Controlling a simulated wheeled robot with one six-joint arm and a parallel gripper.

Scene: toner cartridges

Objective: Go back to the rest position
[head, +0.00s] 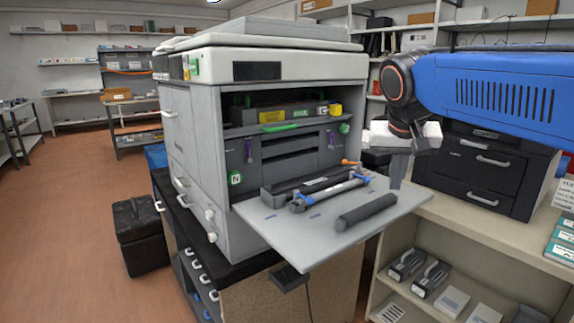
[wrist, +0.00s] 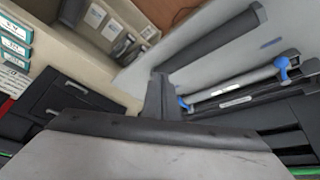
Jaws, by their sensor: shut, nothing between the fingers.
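My gripper (head: 397,170) hangs at the end of my blue arm, over the right side of the printer's lowered front door (head: 400,212). It is shut and empty. In the wrist view my gripper (wrist: 160,88) shows as a dark closed shape at the centre. A dark cylindrical cartridge (head: 366,212) lies on the door, to the left of and below the fingers, apart from them. It also shows in the wrist view (wrist: 222,38). Another cartridge with blue ends (head: 325,191) lies further in on the door, beside a black tray-like unit (head: 300,178).
The big printer (head: 200,130) stands open on a dark bench. A black drawer cabinet (head: 480,168) stands on the counter right of and behind my gripper. Shelves below the counter hold several boxes and cartridges (head: 430,280). A black bin (head: 140,235) stands on the floor, left. Open floor (head: 60,230) lies further left.

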